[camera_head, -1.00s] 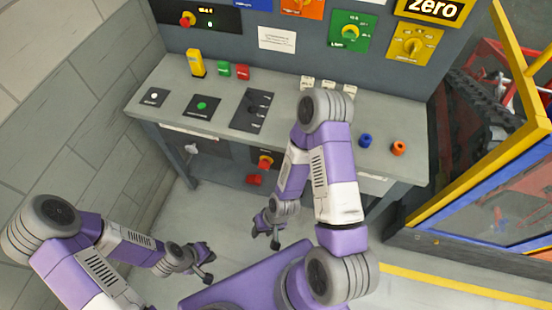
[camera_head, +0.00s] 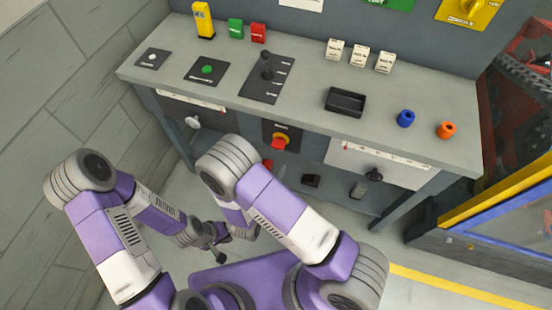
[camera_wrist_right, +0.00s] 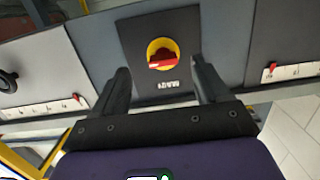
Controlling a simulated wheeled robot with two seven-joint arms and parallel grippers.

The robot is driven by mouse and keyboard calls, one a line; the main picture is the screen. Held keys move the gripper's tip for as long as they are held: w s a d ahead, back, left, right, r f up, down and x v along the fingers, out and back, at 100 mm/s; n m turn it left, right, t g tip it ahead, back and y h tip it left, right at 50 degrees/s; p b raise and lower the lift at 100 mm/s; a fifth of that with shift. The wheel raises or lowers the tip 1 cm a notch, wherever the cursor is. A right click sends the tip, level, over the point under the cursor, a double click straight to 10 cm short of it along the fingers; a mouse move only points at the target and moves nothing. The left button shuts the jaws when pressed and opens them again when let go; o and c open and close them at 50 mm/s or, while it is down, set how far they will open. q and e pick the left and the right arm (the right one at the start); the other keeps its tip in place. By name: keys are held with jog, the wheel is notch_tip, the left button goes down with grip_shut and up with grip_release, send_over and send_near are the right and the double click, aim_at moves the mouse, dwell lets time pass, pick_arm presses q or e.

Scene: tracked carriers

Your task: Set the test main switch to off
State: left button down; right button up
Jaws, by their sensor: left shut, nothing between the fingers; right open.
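The main switch (camera_head: 281,139), a red handle on a yellow disc, sits on a dark panel at the bench front. In the right wrist view the switch (camera_wrist_right: 162,53) shows its red handle lying nearly level in the picture, above an upside-down MAIN label. My right gripper (camera_wrist_right: 160,75) is open, with its two dark fingers either side of the switch in the picture; the gap in depth is hard to judge, and nothing is between them. In the head view my right arm hides most of that gripper. My left gripper (camera_head: 217,254) is shut and empty, low at the left, away from the switch.
The bench top (camera_head: 300,98) holds a black tray (camera_head: 345,102), a lever panel (camera_head: 267,78), and blue (camera_head: 405,118) and orange (camera_head: 446,130) pieces. A white panel (camera_head: 372,162) with a black knob is right of the switch. Another knob (camera_head: 193,122) is at left.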

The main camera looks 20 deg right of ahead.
aim_at(277, 148)
jog(key=shift+t+h, duration=0.5)
jog(key=b+x, duration=0.1)
jog(key=x, duration=0.2)
jog(key=r+b+x, duration=0.1)
jog(key=x, duration=0.2)
jog(key=shift+w+d+r, duration=0.15)
jog(key=shift+w+r, duration=0.05)
jog(key=shift+w, duration=0.2)
jog(key=c, duration=1.1)
jog(key=shift+o, duration=0.2)
